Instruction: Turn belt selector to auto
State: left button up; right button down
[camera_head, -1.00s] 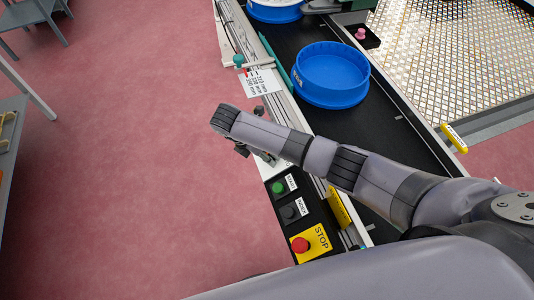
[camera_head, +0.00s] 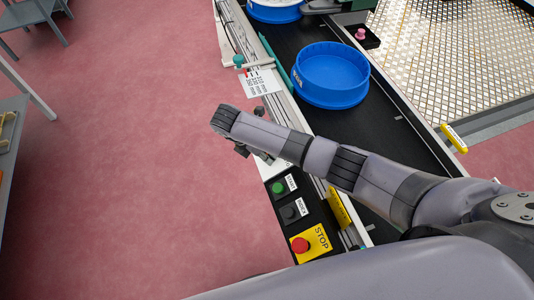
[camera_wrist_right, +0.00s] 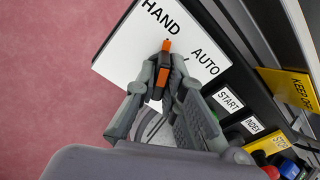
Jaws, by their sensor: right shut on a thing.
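The belt selector (camera_wrist_right: 163,72) is a dark knob with an orange pointer, in front of a white plate (camera_wrist_right: 125,58) lettered HAND and AUTO in the right wrist view. The pointer's tip lies just below the word HAND, to the left of AUTO. My right gripper (camera_wrist_right: 161,88) is shut on the knob, one finger on each side. In the head view my right gripper (camera_head: 250,153) is at the conveyor's left side, and my arm hides most of the selector. My left gripper is not in view.
Beside the selector are a green START button (camera_head: 278,187), a black INDEX button (camera_head: 290,213) and a red STOP button (camera_head: 300,244). A blue round tub (camera_head: 332,75) stands on the black belt (camera_head: 350,125).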

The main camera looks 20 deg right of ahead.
jog(key=shift+r+m+p, duration=0.25)
jog(key=shift+m+p, duration=0.95)
jog(key=shift+p, duration=0.3)
jog(key=m+p, duration=0.2)
jog(key=shift+m, duration=0.4)
jog(key=m+p, duration=0.2)
jog(key=m, duration=0.1)
jog(key=shift+f+t, duration=0.1)
jog(key=shift+t, duration=0.2)
jog(key=shift+f+m+p, duration=0.1)
jog(key=shift+m+p, duration=0.7)
jog(key=shift+m, duration=0.9)
jog(key=c, duration=1.7)
grip_release()
